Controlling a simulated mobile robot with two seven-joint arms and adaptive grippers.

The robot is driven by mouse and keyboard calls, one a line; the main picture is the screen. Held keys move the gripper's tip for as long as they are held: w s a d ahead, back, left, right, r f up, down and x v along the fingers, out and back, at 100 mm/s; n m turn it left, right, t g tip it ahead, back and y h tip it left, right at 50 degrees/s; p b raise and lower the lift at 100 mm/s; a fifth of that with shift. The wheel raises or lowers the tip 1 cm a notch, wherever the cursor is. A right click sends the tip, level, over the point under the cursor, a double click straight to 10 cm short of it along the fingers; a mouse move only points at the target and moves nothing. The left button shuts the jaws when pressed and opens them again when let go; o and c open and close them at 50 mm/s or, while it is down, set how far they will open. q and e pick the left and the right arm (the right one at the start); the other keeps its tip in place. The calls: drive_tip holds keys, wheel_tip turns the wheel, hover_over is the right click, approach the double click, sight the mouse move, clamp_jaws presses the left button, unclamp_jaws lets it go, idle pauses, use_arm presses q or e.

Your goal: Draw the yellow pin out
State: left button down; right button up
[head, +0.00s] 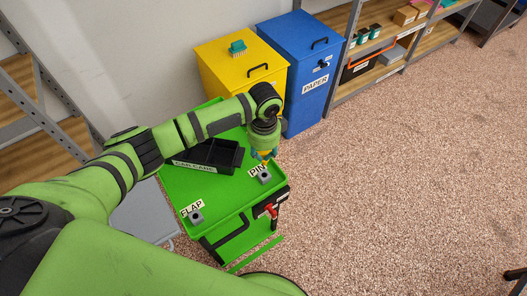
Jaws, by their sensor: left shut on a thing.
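The green toolchest (185,185) stands below my left arm. A small grey block (265,177) sits beside the PIN label (257,170) on its top. My left gripper (264,157) points down just behind that block and label. It is shut on the yellow pin (265,153), of which only a small yellow patch shows between the fingers. The pin's lower end is too small and hidden to tell whether it touches the block. My right gripper is not in view.
A black tray (212,166) lies on the chest top behind the label. A second grey block (196,217) sits by the FLAP label (191,209). A red handle (271,210) is on the chest's side. Yellow (215,68) and blue (305,75) bins stand behind. Floor on the right is clear.

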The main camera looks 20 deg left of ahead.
use_arm(q)
drive_tip(key=shift+r+p, duration=0.15)
drive_tip(key=shift+p, duration=0.15)
wheel_tip(320, 180, down, 6)
drive_tip(key=b, duration=0.3)
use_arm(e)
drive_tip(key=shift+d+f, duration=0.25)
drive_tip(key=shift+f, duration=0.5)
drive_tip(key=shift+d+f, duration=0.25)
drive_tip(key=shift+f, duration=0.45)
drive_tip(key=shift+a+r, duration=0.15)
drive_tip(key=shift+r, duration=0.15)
use_arm(q)
drive_tip(key=shift+p, duration=0.6)
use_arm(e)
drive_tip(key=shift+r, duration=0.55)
use_arm(q)
drive_tip(key=shift+f+b, duration=1.35)
drive_tip(key=shift+f, duration=0.65)
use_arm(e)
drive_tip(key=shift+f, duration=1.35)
use_arm(q)
drive_tip(key=c, duration=0.9)
unclamp_jaws()
